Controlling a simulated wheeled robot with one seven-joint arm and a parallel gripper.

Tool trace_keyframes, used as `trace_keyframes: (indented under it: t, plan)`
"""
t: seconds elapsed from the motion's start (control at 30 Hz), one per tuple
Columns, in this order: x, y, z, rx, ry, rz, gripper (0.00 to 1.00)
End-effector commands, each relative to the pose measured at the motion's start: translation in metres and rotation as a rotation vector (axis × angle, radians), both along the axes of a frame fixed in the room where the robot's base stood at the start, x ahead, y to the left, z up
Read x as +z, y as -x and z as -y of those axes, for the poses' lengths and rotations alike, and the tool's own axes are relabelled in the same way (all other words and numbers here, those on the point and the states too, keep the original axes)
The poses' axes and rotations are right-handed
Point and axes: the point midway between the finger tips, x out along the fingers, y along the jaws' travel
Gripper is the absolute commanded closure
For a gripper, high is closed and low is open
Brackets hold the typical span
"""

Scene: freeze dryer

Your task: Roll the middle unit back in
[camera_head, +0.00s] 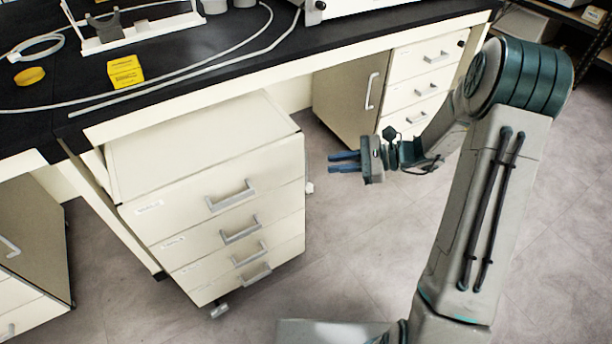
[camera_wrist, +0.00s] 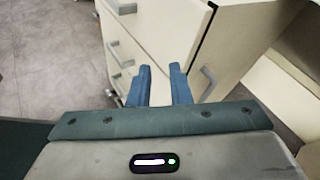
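The middle unit is a cream drawer cabinet (camera_head: 227,210) on castors. It stands at an angle, partly under the black-topped bench, with its front and much of its top projecting onto the floor. Several drawers with grey handles face outward and look shut. My gripper (camera_head: 344,161) is right of the cabinet, apart from it, with blue fingers pointing left. In the wrist view my gripper (camera_wrist: 160,85) has a gap between its fingers and holds nothing. Cream drawer fronts (camera_wrist: 143,38) and handles show beyond the fingers there; which unit each belongs to is unclear.
Another cabinet (camera_head: 340,92) with a door and drawers stands under the bench (camera_head: 280,45) at the right. A further cabinet (camera_head: 30,240) is at the left. Grey floor (camera_head: 340,250) is open in front. Cables and yellow items lie on the bench.

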Motion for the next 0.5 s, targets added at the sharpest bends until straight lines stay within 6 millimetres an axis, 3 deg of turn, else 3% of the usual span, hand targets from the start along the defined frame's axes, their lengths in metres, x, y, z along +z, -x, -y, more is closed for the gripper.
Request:
trace_keyframes:
  t: [0.03, 0.2, 0.33, 0.5]
  plan:
    - [-0.039, -0.014, 0.005, -0.063, -0.062, -0.043, 0.82]
    - [-0.097, -0.050, 0.022, -0.233, -0.227, -0.134, 0.82]
    - [-0.123, -0.066, 0.032, -0.317, -0.303, -0.170, 0.82]
    - [-0.133, -0.075, 0.034, -0.357, -0.340, -0.185, 0.82]
